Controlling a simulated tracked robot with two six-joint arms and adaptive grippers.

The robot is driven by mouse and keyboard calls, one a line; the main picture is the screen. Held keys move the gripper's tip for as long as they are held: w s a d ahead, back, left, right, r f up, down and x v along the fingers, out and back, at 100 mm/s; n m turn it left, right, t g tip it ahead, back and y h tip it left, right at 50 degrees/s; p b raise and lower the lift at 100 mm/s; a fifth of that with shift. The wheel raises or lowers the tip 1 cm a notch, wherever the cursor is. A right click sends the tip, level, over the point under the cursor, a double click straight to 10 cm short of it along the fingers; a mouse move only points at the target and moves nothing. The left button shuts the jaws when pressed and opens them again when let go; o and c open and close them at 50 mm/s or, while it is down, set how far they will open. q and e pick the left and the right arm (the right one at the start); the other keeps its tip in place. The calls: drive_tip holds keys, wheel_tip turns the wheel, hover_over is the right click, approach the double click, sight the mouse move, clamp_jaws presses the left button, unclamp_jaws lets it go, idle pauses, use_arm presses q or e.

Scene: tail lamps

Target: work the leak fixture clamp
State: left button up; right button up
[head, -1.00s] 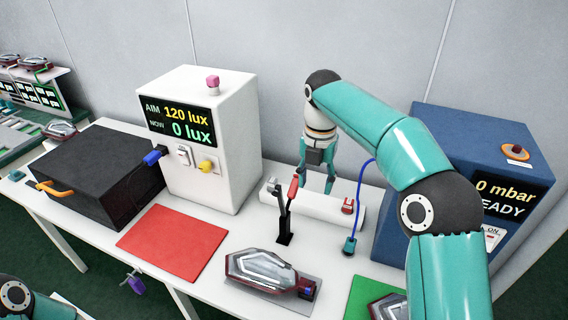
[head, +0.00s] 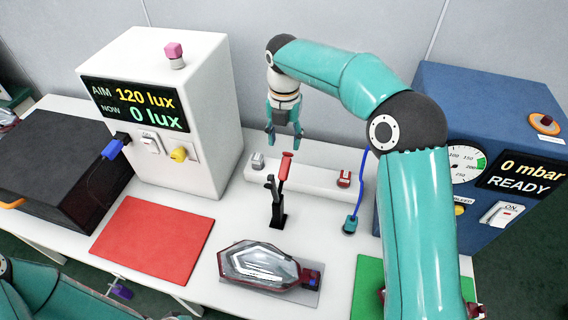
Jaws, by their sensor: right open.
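The leak fixture clamp (head: 278,206) stands on the white table. Its black lever stands upright with a red handle (head: 285,166) at the top. A tail lamp (head: 259,265) with a clear and dark red lens lies on a grey plate in front of the clamp. My right gripper (head: 284,142) points down, open and empty, behind and above the red handle and apart from it as far as I can tell. Part of my left arm shows at the lower left; its gripper is not clearly visible.
A white lux box (head: 205,140) stands behind a red mat (head: 153,240). A white bar (head: 318,187) lies behind the clamp. A blue tester (head: 440,95) reads 0 mbar READY; its blue hose ends at a teal plug (head: 350,225). A green mat (head: 368,280) is partly hidden by my arm.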

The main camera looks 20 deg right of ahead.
sight(284, 164)
wheel_tip(284, 164, down, 10)
drive_tip(key=shift+s+f+p, duration=0.1)
drive_tip(key=shift+p, duration=0.6)
clamp_jaws()
